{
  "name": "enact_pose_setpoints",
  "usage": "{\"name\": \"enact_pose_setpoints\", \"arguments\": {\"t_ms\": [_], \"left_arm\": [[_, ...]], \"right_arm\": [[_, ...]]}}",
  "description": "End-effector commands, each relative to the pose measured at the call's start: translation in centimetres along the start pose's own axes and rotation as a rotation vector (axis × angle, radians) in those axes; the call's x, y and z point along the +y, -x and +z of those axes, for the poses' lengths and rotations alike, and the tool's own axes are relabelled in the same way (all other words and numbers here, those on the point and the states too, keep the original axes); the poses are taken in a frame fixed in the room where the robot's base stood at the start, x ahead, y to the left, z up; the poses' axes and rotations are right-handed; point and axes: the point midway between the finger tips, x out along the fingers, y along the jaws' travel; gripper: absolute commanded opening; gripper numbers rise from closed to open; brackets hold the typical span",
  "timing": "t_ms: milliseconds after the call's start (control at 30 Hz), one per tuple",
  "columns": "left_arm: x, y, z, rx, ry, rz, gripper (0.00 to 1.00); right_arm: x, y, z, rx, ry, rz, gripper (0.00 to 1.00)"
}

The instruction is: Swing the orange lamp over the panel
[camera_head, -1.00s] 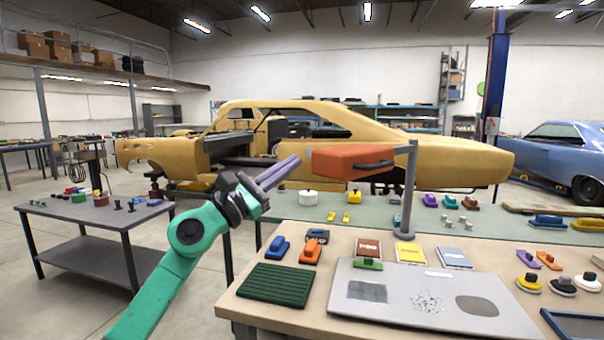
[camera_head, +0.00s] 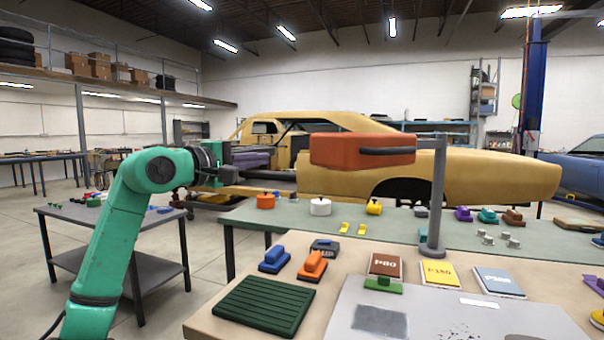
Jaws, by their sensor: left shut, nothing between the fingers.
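The orange lamp (camera_head: 350,152) is a flat box-shaped head with a dark handle bar (camera_head: 388,151) on its near side. It hangs from the top of a grey post (camera_head: 438,190) and points left from it, above the back-left part of the workbench. The panel (camera_head: 455,322) is a grey metal sheet with a darker patch, lying on the near bench; its front is cut off by the picture. My left gripper (camera_head: 262,158) is shut and empty, left of the lamp's left end and pointing right. It appears apart from the lamp. My right gripper is out of view.
A dark green ribbed mat (camera_head: 263,307), blue and orange sanding blocks (camera_head: 312,266) and sandpaper packs (camera_head: 440,274) lie around the panel. A green bench (camera_head: 390,229) with small pots stands behind. A low grey table (camera_head: 95,228) stands left. A yellow car shell fills the background.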

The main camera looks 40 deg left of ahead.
Motion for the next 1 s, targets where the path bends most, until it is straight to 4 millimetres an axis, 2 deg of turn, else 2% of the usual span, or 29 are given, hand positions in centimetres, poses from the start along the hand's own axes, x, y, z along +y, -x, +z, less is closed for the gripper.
{"name": "enact_pose_setpoints", "arguments": {"t_ms": [167,400,567,600,733,1000], "left_arm": [[0.6,-1.8,0.0,-0.001,0.002,-0.003,0.00],[1.1,-7.0,0.1,-0.004,0.007,0.000,0.00],[0.9,-10.3,0.3,-0.006,0.005,0.001,0.00],[0.1,-9.8,1.2,-0.006,-0.002,0.000,0.00],[0.0,-9.0,3.1,-0.005,0.000,0.000,0.00],[0.0,-8.7,3.9,-0.002,0.002,-0.001,0.00]], "right_arm": [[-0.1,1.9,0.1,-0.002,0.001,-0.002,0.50],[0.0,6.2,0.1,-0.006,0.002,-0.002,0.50],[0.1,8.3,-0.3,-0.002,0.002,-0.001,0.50],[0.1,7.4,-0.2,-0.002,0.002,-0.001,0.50],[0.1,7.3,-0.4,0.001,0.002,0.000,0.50],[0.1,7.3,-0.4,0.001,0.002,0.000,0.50]]}}
